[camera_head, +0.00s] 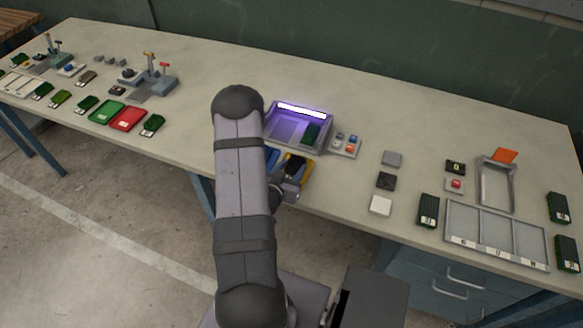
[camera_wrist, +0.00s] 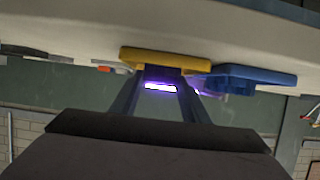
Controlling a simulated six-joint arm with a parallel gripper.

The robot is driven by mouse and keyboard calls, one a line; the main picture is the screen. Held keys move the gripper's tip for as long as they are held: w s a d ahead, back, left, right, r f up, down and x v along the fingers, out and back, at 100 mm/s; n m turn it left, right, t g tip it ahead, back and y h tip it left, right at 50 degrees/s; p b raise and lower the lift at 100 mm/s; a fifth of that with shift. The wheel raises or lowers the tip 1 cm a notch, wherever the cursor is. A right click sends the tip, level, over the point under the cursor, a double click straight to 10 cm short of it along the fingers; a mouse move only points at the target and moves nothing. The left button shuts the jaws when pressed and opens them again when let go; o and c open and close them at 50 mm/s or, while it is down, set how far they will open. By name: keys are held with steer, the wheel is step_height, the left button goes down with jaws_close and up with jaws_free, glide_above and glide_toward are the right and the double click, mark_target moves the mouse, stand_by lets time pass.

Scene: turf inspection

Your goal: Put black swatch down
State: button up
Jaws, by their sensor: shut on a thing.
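My gripper (camera_head: 292,184) is low over the front of the bench, at the yellow tray (camera_head: 304,171), and is partly hidden by my arm. In the wrist view its two fingers (camera_wrist: 163,88) close on a small dark piece (camera_wrist: 163,72) in front of the yellow tray (camera_wrist: 165,59). I cannot tell for certain whether this piece is a black swatch. Whether it touches the tray is unclear. A black square swatch (camera_head: 386,180) lies flat on the bench to the right, between a grey swatch (camera_head: 391,158) and a white swatch (camera_head: 380,205).
A blue tray (camera_wrist: 252,80) is beside the yellow one. A lit inspection box (camera_head: 300,125) stands behind, with a small tray of coloured pieces (camera_head: 345,144) beside it. A grey divided tray (camera_head: 496,237) is at the right. The bench behind the swatches is clear.

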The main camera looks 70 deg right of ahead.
steer(key=shift+f, duration=0.2)
steer(key=o, duration=1.1)
steer(key=shift+r, duration=0.1)
steer(key=shift+r, duration=0.1)
